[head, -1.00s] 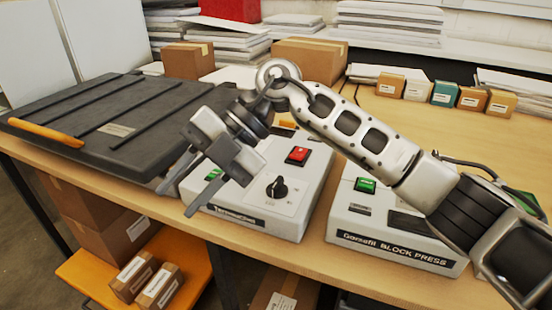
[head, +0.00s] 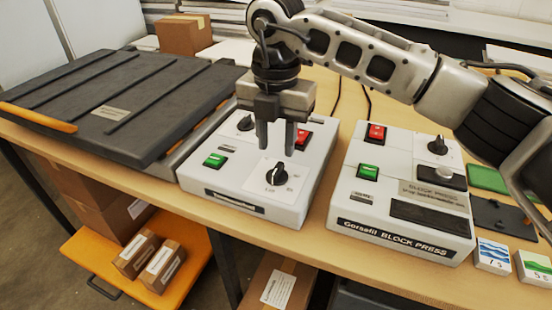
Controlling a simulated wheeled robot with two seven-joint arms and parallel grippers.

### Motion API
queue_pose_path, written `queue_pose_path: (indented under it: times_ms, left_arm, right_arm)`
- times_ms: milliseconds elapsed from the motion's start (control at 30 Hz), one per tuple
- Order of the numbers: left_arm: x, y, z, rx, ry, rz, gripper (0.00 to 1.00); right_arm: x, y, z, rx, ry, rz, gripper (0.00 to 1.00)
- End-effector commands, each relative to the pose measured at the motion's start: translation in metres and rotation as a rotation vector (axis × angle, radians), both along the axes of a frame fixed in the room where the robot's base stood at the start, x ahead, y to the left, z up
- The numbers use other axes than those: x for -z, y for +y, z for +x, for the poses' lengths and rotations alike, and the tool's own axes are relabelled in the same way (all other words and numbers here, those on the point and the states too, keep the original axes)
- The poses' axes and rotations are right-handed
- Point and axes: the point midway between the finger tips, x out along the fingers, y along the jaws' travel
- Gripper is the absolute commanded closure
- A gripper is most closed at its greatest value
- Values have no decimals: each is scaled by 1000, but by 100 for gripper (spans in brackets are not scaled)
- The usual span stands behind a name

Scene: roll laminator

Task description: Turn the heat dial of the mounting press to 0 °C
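A white control box (head: 200,180) stands beside the flat black press (head: 60,120), with a front label too small to read now. On its top are a black front dial (head: 277,174) on a white plate, a second black dial (head: 245,123) at the back, a green switch (head: 215,160) and a red switch (head: 303,138). My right gripper (head: 276,149) points down just above and behind the front dial. Its two fingers are apart with nothing between them, and do not appear to touch the dial. The dial's scale marks are too small to read. My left gripper is not in view.
A second white box (head: 345,205), labelled BLOCK PRESS, stands to the right with its own dial (head: 437,147) and switches. An orange handle (head: 40,118) runs along the black press's front left. Small cards (head: 493,255) lie at the right front.

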Motion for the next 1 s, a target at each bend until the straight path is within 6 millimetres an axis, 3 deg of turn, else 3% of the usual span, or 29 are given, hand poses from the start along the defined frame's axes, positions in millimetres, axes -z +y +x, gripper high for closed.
queue_pose_path:
  times_ms: [100, 300, 700, 733, 833, 1000]
  left_arm:
    - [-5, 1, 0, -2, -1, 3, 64]
    - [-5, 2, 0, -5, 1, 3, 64]
    - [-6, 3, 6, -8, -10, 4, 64]
    - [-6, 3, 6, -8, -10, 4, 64]
    - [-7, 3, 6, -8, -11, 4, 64]
    - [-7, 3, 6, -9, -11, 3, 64]
  right_arm:
    - [23, 0, -1, -1, 4, 0, 66]
    - [50, 0, 0, -1, 1, 0, 66]
    - [59, 0, 0, -1, -1, 2, 66]
    - [59, 0, 0, -1, -1, 2, 69]
    - [58, 0, 0, -1, -1, 2, 97]
    - [58, 0, 0, -1, 0, 1, 100]
